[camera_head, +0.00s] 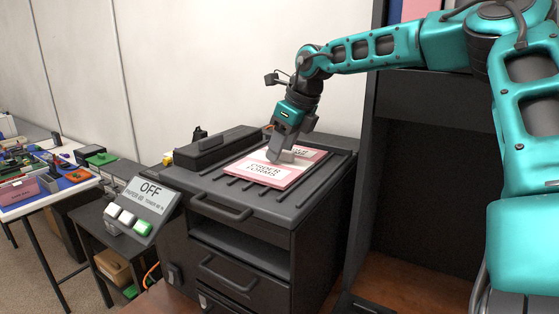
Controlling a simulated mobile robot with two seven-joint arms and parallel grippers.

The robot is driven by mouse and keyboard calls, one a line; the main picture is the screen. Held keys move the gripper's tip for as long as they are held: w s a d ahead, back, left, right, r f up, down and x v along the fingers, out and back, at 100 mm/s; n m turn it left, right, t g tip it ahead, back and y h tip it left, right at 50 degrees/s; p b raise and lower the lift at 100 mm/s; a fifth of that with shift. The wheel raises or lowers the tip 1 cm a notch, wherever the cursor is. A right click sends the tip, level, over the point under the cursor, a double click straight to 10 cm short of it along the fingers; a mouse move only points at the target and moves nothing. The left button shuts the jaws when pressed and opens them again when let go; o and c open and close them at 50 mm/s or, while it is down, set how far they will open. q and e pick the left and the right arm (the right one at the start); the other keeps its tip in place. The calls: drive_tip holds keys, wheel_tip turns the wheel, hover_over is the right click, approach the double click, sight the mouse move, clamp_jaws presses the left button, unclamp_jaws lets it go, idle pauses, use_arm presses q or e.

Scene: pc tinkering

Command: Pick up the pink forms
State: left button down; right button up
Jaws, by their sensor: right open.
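The pink forms (265,172) lie flat on the ribbed dark top of a drawer cabinet (228,208), with a white label reading "ORDER FORMS". A second pink piece shows behind the gripper. My right gripper (279,158) points down over the middle of the forms, its fingers at or just above their surface. It is open; whether it touches the forms cannot be told. The gripper hides part of the forms and their label. My left gripper is not in view.
A long black device (216,146) lies behind the forms on the cabinet top. A cluttered table (50,194) is at far left. A tall dark cabinet (425,180) stands close on the right.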

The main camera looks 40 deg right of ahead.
drive_tip(key=shift+c, duration=0.2)
clamp_jaws()
drive_tip(key=shift+r, duration=0.1)
idle(0.5)
